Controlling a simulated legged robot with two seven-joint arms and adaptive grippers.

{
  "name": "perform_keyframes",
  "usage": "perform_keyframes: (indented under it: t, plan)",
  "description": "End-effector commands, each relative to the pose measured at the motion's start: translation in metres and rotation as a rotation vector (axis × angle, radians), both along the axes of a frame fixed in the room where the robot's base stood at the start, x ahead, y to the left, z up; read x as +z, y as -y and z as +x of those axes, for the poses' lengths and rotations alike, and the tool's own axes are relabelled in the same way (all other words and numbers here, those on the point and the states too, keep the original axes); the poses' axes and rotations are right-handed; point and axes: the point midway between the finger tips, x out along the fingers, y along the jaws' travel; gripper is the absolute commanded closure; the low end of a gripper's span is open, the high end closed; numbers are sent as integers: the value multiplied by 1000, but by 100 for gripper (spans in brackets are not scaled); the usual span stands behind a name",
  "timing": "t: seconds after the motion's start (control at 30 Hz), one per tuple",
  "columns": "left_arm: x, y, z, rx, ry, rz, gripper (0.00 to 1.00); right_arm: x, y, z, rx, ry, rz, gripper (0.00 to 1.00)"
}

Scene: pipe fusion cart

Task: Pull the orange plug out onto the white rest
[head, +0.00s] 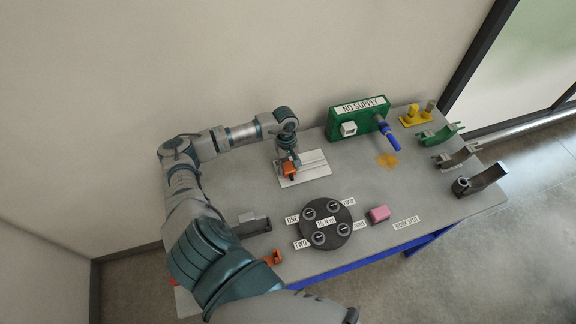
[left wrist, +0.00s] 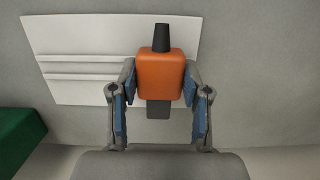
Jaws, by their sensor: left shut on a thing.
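The orange plug (head: 289,170) is at my left gripper (head: 288,164), over the left part of the white rest (head: 315,164). In the left wrist view the orange plug (left wrist: 160,75) has a dark tip above and a dark end below. My left gripper (left wrist: 160,95) is shut on it, with one blue-padded finger on each side. The white rest (left wrist: 80,50) with its raised ridges shows behind and to the left of the plug. I cannot tell whether the plug touches the rest. My right gripper is not in view.
A round black disc (head: 326,224), a pink block (head: 378,214) and several brackets lie on the grey table. Clear table lies between rest and disc.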

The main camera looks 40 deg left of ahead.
Motion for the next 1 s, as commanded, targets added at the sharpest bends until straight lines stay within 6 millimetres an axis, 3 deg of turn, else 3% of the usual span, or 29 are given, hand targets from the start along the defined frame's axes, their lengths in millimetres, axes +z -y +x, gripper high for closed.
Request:
perform_keyframes:
  t: [0.07, 0.1, 0.2, 0.57, 0.67, 1.0]
  plan:
    - [-2, -1, 0, 1, -1, -1, 100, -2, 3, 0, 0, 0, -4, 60]
    - [-2, -2, 0, 0, 0, -1, 48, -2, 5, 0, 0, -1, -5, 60]
    - [-2, -2, 0, 1, -1, -1, 24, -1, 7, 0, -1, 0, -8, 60]
    - [2, -1, 1, 1, 0, 0, 24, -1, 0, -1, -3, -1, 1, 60]
    - [14, -3, 2, 2, 2, 1, 24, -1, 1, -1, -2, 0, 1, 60]
    - [85, -18, 9, 2, 2, -2, 24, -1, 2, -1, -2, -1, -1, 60]
